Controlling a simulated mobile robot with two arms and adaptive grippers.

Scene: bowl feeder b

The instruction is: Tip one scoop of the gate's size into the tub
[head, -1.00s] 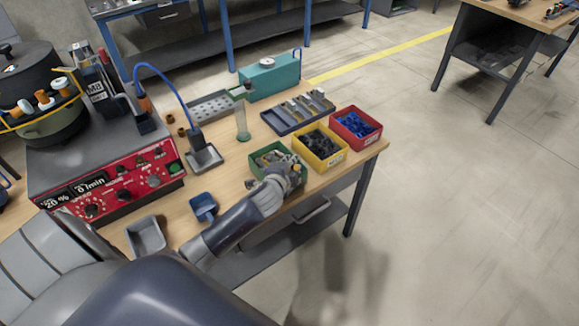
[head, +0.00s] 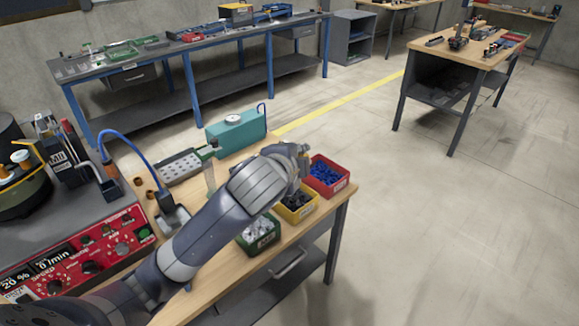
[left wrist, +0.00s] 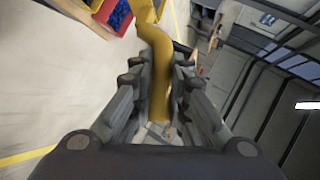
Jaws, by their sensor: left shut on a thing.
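My left gripper (head: 298,160) is over the yellow bin and beside the red bin in the head view. In the left wrist view its fingers (left wrist: 160,85) are shut on the curved handle of a yellow scoop (left wrist: 160,60). The scoop's head is cut off at the top of that view, so its contents cannot be told. The green bin (head: 262,238) holds pale grey parts, the yellow bin (head: 300,213) dark parts, and the red bin (head: 336,187) blue parts. I cannot make out the tub or the gate. My right gripper is not in view.
A red control panel (head: 85,255) stands at left beside the dark bowl feeder (head: 25,205). A perforated tray (head: 182,166) and a teal box (head: 236,130) stand at the bench's back. The bins line the right edge; open floor lies beyond.

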